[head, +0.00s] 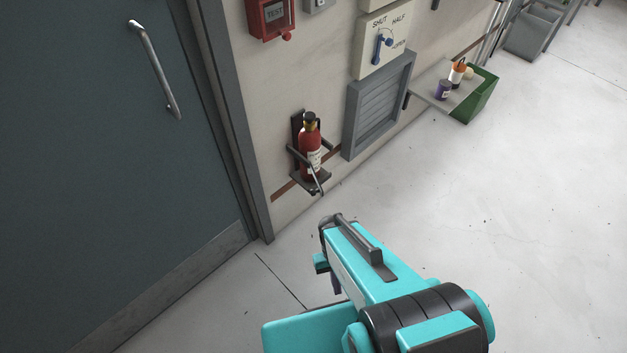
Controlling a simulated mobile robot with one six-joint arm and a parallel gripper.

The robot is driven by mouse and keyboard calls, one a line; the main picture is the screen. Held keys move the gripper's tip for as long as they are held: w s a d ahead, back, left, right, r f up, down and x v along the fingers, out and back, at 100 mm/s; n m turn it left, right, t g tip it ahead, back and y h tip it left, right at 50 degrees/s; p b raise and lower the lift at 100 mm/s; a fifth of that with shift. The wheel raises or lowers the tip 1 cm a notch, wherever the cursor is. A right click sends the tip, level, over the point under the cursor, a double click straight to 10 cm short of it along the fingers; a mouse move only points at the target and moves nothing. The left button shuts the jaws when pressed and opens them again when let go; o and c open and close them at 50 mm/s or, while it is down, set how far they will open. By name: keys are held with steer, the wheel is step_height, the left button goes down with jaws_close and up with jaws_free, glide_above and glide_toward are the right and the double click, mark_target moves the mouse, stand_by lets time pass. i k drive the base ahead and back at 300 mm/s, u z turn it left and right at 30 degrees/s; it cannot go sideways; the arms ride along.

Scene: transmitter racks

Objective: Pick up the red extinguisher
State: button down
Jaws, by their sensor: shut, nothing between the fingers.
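The red extinguisher (310,150) stands upright in a dark wall bracket (318,186), low on the wall to the right of the door. It has a black and brass-coloured top and a pale label. My gripper (322,262) is in the lower middle of the head view, below the extinguisher in the picture and apart from it. Its fingers are partly hidden by my own arm. It is shut and holds nothing.
A grey door (110,160) with a bar handle fills the left. A louvred vent (378,105) and a shut/half/open lever panel (385,40) are right of the extinguisher. The right floor is clear.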

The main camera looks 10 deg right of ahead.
mark_target(310, 136)
steer(key=u, duration=0.45)
steer(key=k, duration=1.35)
steer(key=u, duration=1.25)
steer(key=i, duration=1.4)
steer(key=z, duration=0.2)
